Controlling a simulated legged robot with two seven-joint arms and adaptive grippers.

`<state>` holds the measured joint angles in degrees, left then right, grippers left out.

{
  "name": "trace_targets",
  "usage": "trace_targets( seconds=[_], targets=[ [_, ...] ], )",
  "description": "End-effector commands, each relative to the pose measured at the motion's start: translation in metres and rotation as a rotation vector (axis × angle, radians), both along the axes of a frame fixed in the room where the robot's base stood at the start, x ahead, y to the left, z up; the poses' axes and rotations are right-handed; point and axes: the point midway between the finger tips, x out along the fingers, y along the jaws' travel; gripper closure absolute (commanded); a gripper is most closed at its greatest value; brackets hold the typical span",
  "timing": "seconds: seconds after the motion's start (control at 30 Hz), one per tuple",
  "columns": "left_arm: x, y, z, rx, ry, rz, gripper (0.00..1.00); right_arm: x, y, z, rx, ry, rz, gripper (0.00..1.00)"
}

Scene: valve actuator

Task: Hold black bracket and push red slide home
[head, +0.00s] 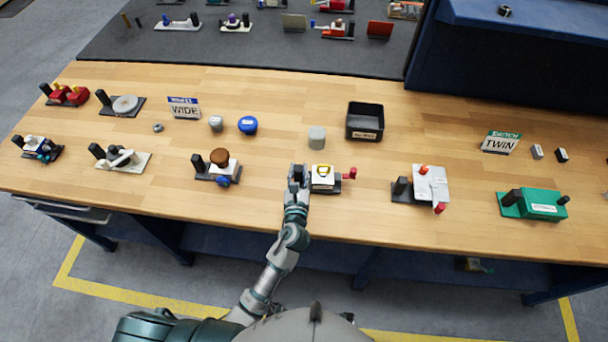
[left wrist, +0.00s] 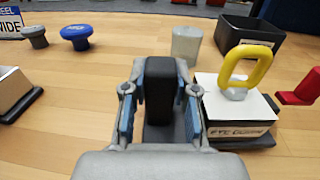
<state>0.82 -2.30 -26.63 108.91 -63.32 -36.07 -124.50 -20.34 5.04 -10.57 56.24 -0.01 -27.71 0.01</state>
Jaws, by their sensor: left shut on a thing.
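My left gripper (head: 297,172) is at the left end of a small device near the table's front edge. In the left wrist view my left gripper (left wrist: 160,105) has its fingers on both sides of an upright black bracket (left wrist: 160,90) and is shut on it. Right of the bracket is a white block (head: 322,177) with a yellow loop handle (left wrist: 248,65) on top. A red slide (head: 350,174) sticks out from the block's right side; its red end (left wrist: 300,88) also shows in the left wrist view. My right gripper is not in view.
A grey cylinder (head: 317,137) and an open black bin (head: 365,122) stand behind the device. A device with a brown knob (head: 219,156) is to the left, and a white-plated one (head: 431,185) to the right. Bare wood lies between them.

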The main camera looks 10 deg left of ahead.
Motion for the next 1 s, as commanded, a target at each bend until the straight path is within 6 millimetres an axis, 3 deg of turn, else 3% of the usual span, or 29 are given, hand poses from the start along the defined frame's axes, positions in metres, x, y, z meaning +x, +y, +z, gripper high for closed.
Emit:
trace_targets(
  seconds=[0.2, 0.37, 0.7, 1.0],
  targets=[
    [0.0, 0.0, 0.05, -0.003, -0.011, -0.002, 1.0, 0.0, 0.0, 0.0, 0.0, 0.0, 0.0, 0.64],
    [0.0, 0.0, 0.073, -0.001, -0.006, -0.001, 1.0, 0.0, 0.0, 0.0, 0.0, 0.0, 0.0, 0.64],
    [0.0, 0.0, 0.02, -0.001, -0.002, 0.001, 1.0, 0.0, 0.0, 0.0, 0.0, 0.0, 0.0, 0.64],
    [0.0, 0.0, 0.005, -0.002, -0.003, 0.0, 1.0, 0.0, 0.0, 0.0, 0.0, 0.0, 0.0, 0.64]
  ],
)
